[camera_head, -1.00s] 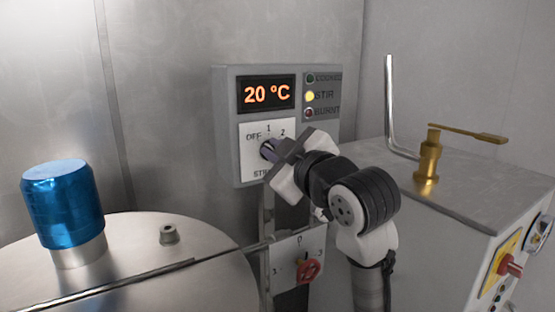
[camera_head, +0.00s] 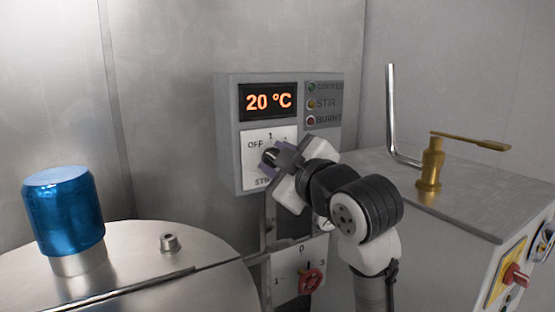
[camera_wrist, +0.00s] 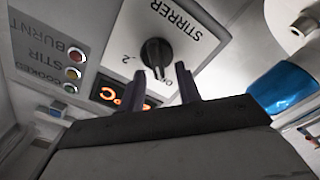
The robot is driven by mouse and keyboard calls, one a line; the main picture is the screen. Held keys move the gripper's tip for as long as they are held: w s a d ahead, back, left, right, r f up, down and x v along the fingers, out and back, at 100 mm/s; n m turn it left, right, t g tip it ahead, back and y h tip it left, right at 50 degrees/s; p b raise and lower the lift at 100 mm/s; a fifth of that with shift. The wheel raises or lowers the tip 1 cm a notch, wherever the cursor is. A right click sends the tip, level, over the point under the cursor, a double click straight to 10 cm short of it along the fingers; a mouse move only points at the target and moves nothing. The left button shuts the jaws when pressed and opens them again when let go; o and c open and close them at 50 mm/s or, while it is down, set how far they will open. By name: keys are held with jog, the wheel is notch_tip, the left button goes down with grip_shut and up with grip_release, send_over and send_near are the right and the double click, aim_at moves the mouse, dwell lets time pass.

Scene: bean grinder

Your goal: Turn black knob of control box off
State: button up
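The control box (camera_head: 228,130) is a grey panel on the back wall with an orange "20 °C" display. Its black knob (camera_wrist: 156,54) sits on a white plate marked "STIRRER", and its pale pointer mark faces the display side, near the "1" and "OFF" labels. The exact setting is hard to tell. My gripper (camera_wrist: 163,88) is open, its two dark fingers apart with the knob just beyond the tips. In the head view, my gripper (camera_head: 270,160) is at the plate and largely hides the knob. The STIR lamp (camera_head: 311,104) looks dull amber.
A lower white plate with a red knob (camera_head: 310,281) is below the box. A steel vessel lid (camera_head: 205,250) with a blue cap (camera_head: 64,212) is at left. A cabinet with a brass lever (camera_head: 431,165) and bent pipe (camera_head: 391,110) is at right.

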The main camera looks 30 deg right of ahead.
jog(key=s+b, duration=0.2)
jog(key=s, duration=1.2)
jog(key=shift+a+b, duration=0.4)
jog(key=shift+w, duration=0.1)
